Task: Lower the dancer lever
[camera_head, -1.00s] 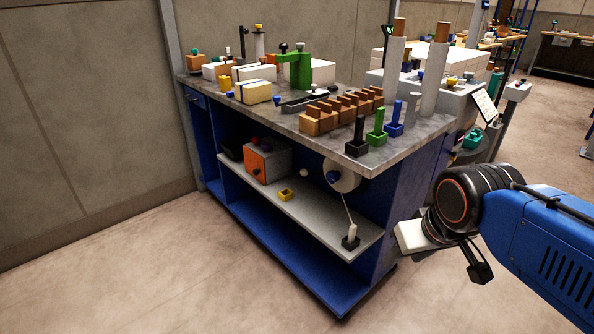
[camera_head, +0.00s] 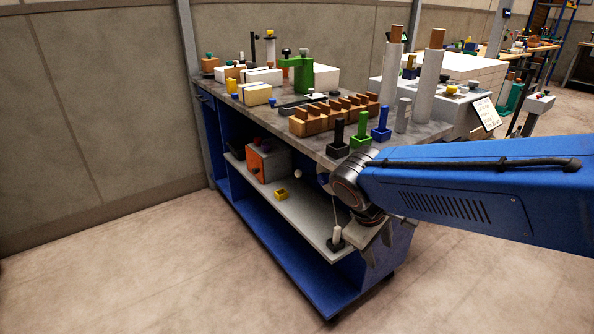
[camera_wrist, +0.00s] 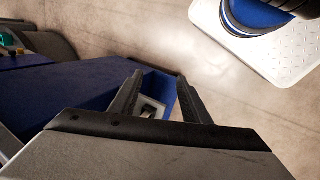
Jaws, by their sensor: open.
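A thin rod, which may be the dancer lever (camera_head: 334,210), runs up from a white post (camera_head: 336,236) in a black base at the shelf's near end. Its upper end meets the roll area, now mostly hidden by my arm; a bit of blue hub (camera_head: 322,180) shows. My gripper (camera_head: 382,260) hangs just right of the post, fingers pointing down, apart from it as far as I can tell. In the wrist view my gripper (camera_wrist: 160,76) is open and empty. A small pale patch with a dark part (camera_wrist: 150,107) shows between its fingers; I cannot tell what it is.
The grey shelf (camera_head: 305,212) holds an orange box (camera_head: 262,165) and a yellow piece (camera_head: 281,194). The worktop above carries a row of brown blocks (camera_head: 335,112) and black, green and blue holders (camera_head: 360,140) near my arm. Floor in front is clear.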

